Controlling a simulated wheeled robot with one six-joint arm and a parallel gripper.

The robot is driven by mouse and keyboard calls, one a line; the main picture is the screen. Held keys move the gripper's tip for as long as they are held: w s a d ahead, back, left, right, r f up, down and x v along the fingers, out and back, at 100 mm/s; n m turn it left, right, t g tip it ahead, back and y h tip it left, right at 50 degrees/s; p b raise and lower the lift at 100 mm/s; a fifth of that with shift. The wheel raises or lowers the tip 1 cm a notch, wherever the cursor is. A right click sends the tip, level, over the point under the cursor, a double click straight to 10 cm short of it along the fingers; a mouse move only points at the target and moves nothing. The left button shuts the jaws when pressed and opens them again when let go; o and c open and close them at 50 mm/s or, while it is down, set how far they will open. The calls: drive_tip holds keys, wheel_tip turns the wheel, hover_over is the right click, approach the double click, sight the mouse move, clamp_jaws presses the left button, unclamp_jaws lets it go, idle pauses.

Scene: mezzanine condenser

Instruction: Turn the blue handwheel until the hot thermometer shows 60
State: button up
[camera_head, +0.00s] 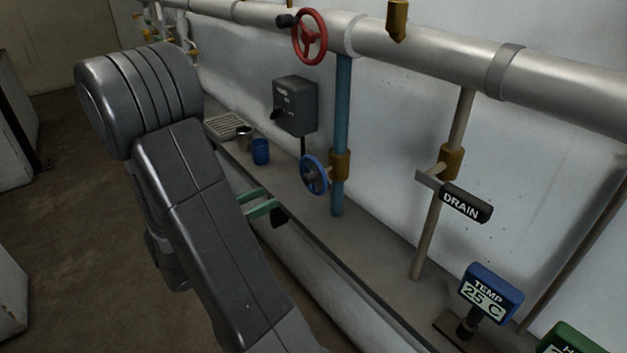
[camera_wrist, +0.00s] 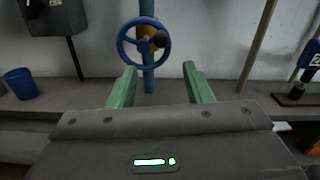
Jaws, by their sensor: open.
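The blue handwheel (camera_head: 314,175) sits on a brass valve (camera_head: 341,166) on a blue vertical pipe (camera_head: 341,110). In the wrist view the handwheel (camera_wrist: 143,43) is ahead, just beyond and above the fingertips, and apart from them. My gripper (camera_head: 268,208) has green fingers; it is open and empty, left of and lower than the wheel in the head view. In the wrist view its fingers (camera_wrist: 159,72) stand wide apart. A blue display (camera_head: 489,293) reads TEMP 25 C. A green display (camera_head: 567,341) is cut off at the bottom edge; its reading is not visible.
A red handwheel (camera_head: 309,37) is on the upper pipe. A DRAIN lever (camera_head: 466,202) sticks out to the right. A grey switch box (camera_head: 295,105), a blue cup (camera_head: 261,151), a metal cup (camera_head: 244,138) and a grate (camera_head: 225,124) are left of the wheel. The ledge below the wheel is clear.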

sight(305, 181)
drive_tip(key=p+x, duration=0.2)
drive_tip(key=x, duration=1.1)
drive_tip(key=shift+w+d, duration=0.1)
drive_tip(key=shift+d, duration=0.1)
drive_tip(key=c, duration=1)
